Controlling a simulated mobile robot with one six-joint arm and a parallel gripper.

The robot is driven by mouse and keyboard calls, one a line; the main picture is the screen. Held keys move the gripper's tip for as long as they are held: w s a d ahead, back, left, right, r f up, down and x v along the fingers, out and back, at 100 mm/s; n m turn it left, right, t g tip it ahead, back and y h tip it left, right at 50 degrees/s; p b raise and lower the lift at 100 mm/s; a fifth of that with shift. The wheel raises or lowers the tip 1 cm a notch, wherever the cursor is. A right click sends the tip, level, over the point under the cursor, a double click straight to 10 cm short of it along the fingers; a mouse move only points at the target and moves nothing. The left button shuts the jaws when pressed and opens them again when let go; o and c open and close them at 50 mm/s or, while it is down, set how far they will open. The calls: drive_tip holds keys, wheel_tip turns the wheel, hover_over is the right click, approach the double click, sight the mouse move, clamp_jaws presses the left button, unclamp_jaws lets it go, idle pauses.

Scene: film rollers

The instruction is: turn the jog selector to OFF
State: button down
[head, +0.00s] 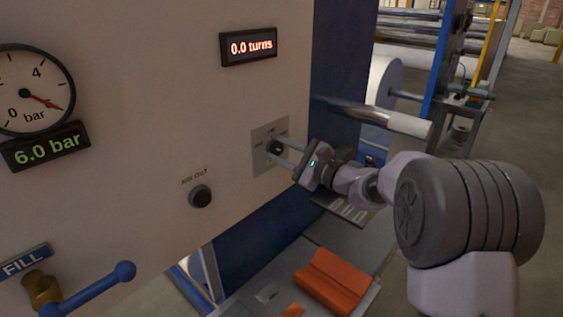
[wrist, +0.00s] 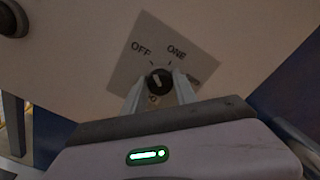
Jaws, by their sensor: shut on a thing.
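The jog selector (head: 275,147) is a small black knob on a grey label plate (head: 262,134) on the pale panel. In the wrist view the black knob (wrist: 158,79) sits between my fingertips, with OFF printed to its upper left and ONE to its upper right. Other lettering at the right and below is partly hidden by the fingers. A pale mark shows on the knob, but I cannot tell exactly which label it points to. My gripper (head: 281,153) reaches in from the right and is shut on the knob, one finger on each side.
A black AIR OUT fitting (head: 200,195) is left of and below the selector. A blue lever (head: 95,290) juts out at lower left. The display (head: 249,46) reads 0.0 turns; the other display (head: 46,146) reads 6.0 bar. A metal roller (head: 375,115) is behind my arm.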

drive_tip(key=shift+n+b, duration=0.4)
drive_tip(key=shift+b, duration=0.05)
drive_tip(key=c, duration=1)
unclamp_jaws()
drive_tip(key=shift+d, duration=0.1)
drive_tip(key=p+v, duration=0.1)
drive_tip(key=v, duration=1.6)
drive_tip(key=shift+s, duration=0.2)
drive_tip(key=shift+f, duration=0.1)
